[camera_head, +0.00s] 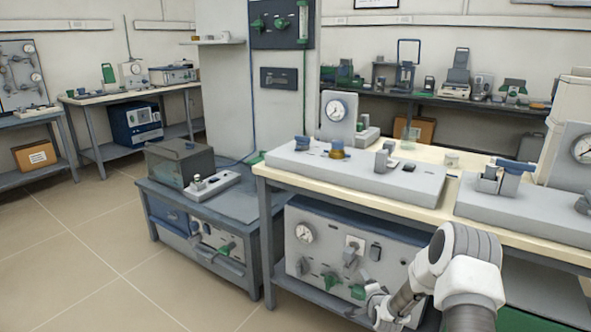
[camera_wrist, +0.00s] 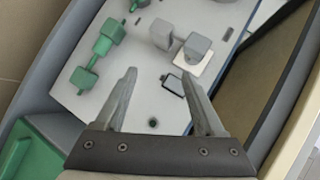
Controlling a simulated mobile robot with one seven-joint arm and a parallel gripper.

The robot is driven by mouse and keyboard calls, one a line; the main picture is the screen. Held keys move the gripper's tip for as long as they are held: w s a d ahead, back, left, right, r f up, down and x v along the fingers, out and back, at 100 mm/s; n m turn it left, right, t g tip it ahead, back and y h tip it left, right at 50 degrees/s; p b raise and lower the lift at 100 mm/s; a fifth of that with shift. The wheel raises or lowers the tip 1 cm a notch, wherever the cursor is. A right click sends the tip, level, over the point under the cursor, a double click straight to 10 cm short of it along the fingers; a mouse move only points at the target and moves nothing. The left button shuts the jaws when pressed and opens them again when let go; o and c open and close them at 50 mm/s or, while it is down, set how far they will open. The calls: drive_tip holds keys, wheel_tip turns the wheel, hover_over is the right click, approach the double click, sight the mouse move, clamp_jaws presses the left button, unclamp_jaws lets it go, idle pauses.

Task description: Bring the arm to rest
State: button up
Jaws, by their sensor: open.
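My arm (camera_head: 460,270) reaches in from the lower right in the head view, bent at a pale joint. Its end is low, in front of a grey panel unit (camera_head: 325,262) under the cream-topped bench. My gripper (camera_wrist: 159,74) is open in the wrist view, with its two grey fingers apart and nothing between them. The fingers point towards the panel face (camera_wrist: 140,100), which carries green valve handles (camera_wrist: 98,58), a grey knob on a white plate (camera_wrist: 192,60) and a small dark switch (camera_wrist: 173,86). I cannot tell how far the fingertips are from it.
The bench top (camera_head: 425,157) above bears grey instrument bases (camera_head: 350,178) and a gauge box (camera_head: 338,113). A lower grey cart (camera_head: 235,205) with a dark box (camera_head: 180,162) stands to the left. Open tiled floor (camera_head: 85,255) lies further left.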

drive_tip(key=s+a+r+n+g, duration=0.2)
drive_tip(key=s+r+n, duration=0.3)
drive_tip(key=r, duration=0.8)
drive_tip(key=s+a+r+n+g, duration=0.25)
drive_tip(key=s+r, duration=0.45)
drive_tip(key=r, duration=0.7)
drive_tip(key=s+a+r+n+g, duration=0.1)
drive_tip(key=s+r+n, duration=0.15)
drive_tip(key=s, duration=0.85)
drive_tip(key=s+a+r+n+g, duration=0.1)
drive_tip(key=s+a+r+n, duration=0.15)
drive_tip(key=s, duration=0.85)
drive_tip(key=s+a+r+n+g, duration=0.1)
drive_tip(key=s+r+n, duration=0.15)
drive_tip(key=s, duration=0.75)
wheel_tip(320, 180, up, 29)
drive_tip(key=p, duration=2.8)
drive_tip(key=shift+s+d+p, duration=0.15)
drive_tip(key=shift+d+p, duration=0.05)
drive_tip(key=shift+p, duration=0.1)
